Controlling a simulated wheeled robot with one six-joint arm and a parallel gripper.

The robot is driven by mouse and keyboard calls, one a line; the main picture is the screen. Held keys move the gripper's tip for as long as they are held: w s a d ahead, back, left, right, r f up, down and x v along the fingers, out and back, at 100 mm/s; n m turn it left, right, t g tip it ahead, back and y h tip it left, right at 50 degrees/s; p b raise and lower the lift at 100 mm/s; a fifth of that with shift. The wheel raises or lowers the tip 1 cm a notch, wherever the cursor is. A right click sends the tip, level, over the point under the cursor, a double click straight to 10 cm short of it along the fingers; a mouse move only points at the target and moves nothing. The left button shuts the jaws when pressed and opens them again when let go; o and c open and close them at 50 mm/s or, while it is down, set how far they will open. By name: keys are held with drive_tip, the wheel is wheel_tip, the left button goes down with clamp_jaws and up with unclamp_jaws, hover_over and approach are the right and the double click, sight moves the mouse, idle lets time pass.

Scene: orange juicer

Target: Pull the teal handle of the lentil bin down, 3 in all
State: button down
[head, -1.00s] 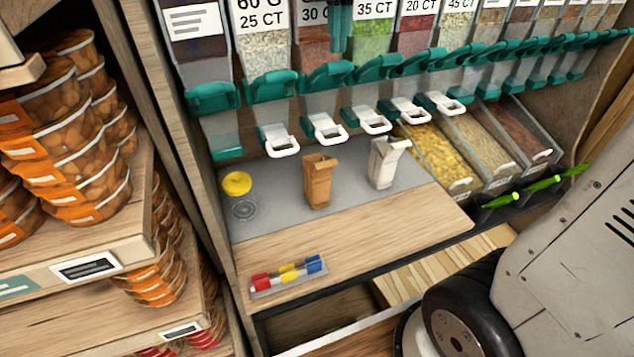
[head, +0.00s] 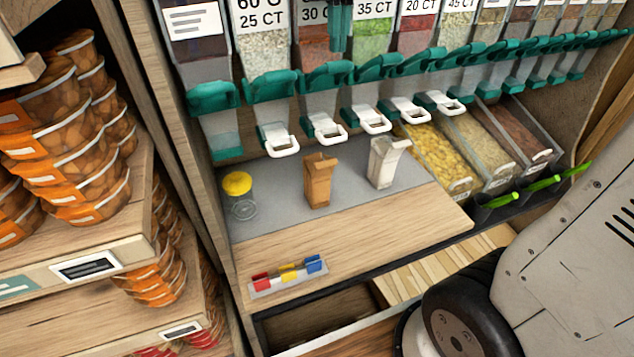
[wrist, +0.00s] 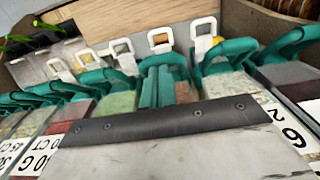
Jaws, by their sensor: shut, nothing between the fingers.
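The bin of orange-red grains (head: 313,38), which looks like the lentil bin, is third from the left in the dispenser row in the head view. Its teal handle (head: 327,75) sits at its lower front, above a white-rimmed spout (head: 327,130). No bin name is readable. My gripper (head: 340,45) hangs at the top, in front of the gap between this bin and the green one, just above the handle. In the wrist view my gripper (wrist: 160,85) is shut and empty, by the reddish grains (wrist: 184,91). Whether it touches the handle cannot be told.
Neighbouring teal handles (head: 270,87) stand close on both sides. Below are a brown carton (head: 318,182), a white carton (head: 384,163) and a yellow-lidded jar (head: 238,184) on a grey mat. Colored clips (head: 288,273) lie in front. Stacked tubs (head: 65,130) fill the left shelf.

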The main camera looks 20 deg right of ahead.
sight(338, 62)
drive_tip(key=shift+f, duration=0.15)
idle(0.4)
drive_tip(key=shift+s+f, duration=0.15)
drive_tip(key=shift+f, duration=1.4)
drive_tip(key=f, duration=0.3)
drive_tip(key=shift+s, duration=0.35)
drive_tip(key=shift+w+r, duration=0.15)
drive_tip(key=shift+r, duration=0.9)
drive_tip(key=shift+w+r, duration=0.2)
drive_tip(key=shift+r, duration=0.9)
drive_tip(key=shift+w+r, duration=0.15)
drive_tip(key=shift+r, duration=0.9)
drive_tip(key=shift+f, duration=0.15)
